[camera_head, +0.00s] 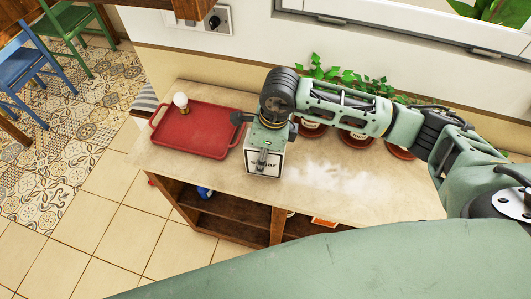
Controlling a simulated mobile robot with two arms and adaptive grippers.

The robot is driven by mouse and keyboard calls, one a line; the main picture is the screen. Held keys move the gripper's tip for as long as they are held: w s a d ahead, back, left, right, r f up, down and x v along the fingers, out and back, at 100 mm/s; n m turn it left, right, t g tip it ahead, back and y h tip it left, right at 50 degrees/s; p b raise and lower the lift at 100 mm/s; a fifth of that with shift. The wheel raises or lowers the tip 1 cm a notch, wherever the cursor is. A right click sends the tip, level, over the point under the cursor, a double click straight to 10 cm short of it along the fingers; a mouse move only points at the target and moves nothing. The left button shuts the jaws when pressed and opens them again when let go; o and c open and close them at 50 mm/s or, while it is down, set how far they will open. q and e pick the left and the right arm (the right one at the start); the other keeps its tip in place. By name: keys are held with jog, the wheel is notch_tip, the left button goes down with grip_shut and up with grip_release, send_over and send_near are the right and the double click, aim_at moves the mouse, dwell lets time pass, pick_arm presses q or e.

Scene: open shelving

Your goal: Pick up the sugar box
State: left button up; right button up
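The sugar box (273,168) is a white box with dark "sugar" lettering on its front face. It is at the front edge of the shelf unit's top, just right of the red tray. My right gripper (263,150) comes down over the box from above, with one dark finger in front of the lettered face. The far finger is hidden, so I cannot tell whether the gripper has closed on the box. I cannot tell whether the box touches the surface. My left gripper is not in view.
The red tray (195,130) holds a white-topped round item (181,101). Several potted plants (357,138) stand along the back, partly behind my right arm. A blue item (204,191) lies on the lower shelf. The top right of the box is clear apart from white powdery marks.

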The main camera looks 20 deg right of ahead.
jog(key=c, duration=1.3)
jog(key=shift+r, duration=0.1)
